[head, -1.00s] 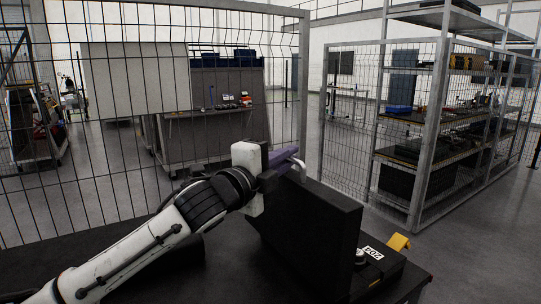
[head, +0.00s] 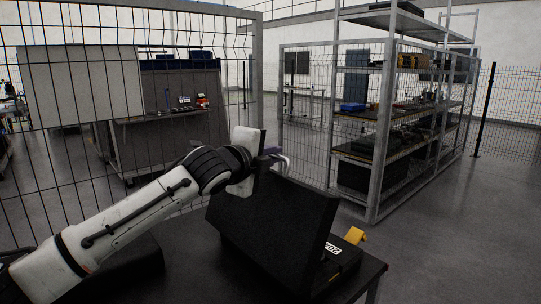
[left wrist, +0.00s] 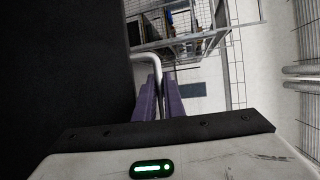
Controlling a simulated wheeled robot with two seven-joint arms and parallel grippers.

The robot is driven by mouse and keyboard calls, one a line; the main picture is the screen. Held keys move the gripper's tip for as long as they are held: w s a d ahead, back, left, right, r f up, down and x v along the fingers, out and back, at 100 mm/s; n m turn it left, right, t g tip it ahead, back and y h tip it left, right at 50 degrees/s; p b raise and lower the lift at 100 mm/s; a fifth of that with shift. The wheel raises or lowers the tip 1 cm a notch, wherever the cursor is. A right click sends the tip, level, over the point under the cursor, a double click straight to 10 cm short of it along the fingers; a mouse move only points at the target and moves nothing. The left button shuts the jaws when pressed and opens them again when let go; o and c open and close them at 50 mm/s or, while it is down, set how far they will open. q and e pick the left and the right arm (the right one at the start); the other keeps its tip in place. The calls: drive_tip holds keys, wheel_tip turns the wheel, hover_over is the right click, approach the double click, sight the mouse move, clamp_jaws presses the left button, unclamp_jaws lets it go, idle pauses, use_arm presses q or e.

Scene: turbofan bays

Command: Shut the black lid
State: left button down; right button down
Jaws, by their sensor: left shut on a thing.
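The black lid (head: 285,215) stands raised and tilted on a black case (head: 335,268) on the dark table, in the head view. The lid also fills the left side of the left wrist view (left wrist: 65,80). A pale bent handle (head: 281,160) is at the lid's upper edge; it also shows in the left wrist view (left wrist: 148,58). My left gripper (head: 272,153) has purple fingers, seen in the left wrist view (left wrist: 161,97), and they are closed on the handle. The fingertips are partly hidden behind my wrist in the head view. My right gripper is not in view.
The dark table (head: 370,275) has its right edge close to the case. A yellow part (head: 355,236) and a white number label (head: 332,248) are at the case's right end. A wire fence (head: 258,100) and a shelf rack (head: 385,130) stand behind.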

use_arm(q)
drive_tip(key=c, duration=2.1)
unclamp_jaws()
drive_tip(key=shift+s+a, duration=0.3)
drive_tip(key=shift+s, duration=0.2)
drive_tip(key=b+v, duration=0.2)
drive_tip(key=v, duration=0.7)
drive_tip(key=shift+r, duration=0.15)
